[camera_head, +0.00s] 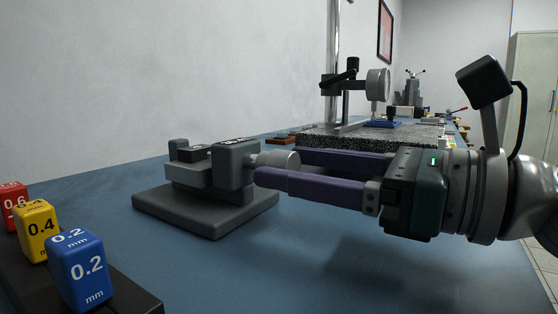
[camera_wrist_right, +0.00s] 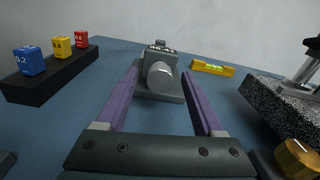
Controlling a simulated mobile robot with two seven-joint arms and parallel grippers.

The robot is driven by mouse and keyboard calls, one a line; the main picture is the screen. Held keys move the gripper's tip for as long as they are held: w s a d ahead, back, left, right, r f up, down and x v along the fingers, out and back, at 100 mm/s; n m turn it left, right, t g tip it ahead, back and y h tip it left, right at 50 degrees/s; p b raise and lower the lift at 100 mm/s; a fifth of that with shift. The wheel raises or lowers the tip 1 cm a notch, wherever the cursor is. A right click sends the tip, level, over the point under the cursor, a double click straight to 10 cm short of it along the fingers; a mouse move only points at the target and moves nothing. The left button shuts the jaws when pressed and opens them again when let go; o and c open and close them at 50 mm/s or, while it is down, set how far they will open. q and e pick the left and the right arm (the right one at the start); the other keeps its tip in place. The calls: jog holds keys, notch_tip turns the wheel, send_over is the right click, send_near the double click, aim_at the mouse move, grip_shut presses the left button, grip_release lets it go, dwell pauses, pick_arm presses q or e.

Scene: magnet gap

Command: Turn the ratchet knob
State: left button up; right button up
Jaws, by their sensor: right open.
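The ratchet knob (camera_head: 276,161) is a light grey metal cylinder on the right end of a dark grey fixture (camera_head: 236,165), which stands on a flat base on the blue table. My right gripper (camera_head: 277,167) comes in from the right with two long purple fingers. Its fingertips are beside the knob, one on the near side and one on the far side. In the right wrist view the knob (camera_wrist_right: 160,76) lies between the open fingers (camera_wrist_right: 163,82), with gaps visible on both sides. My left gripper is not in view.
Blue (camera_head: 82,270), yellow (camera_head: 38,231) and red (camera_head: 14,200) gauge blocks sit in a dark rack at the left. A granite plate (camera_head: 316,138) with a dial stand is behind the gripper. A yellow level (camera_wrist_right: 213,68) lies right of the fixture in the wrist view.

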jog(key=shift+w+a, duration=0.1)
jog(key=shift+a, duration=0.05)
jog(key=shift+c, duration=0.2)
grip_shut()
dwell(0.3)
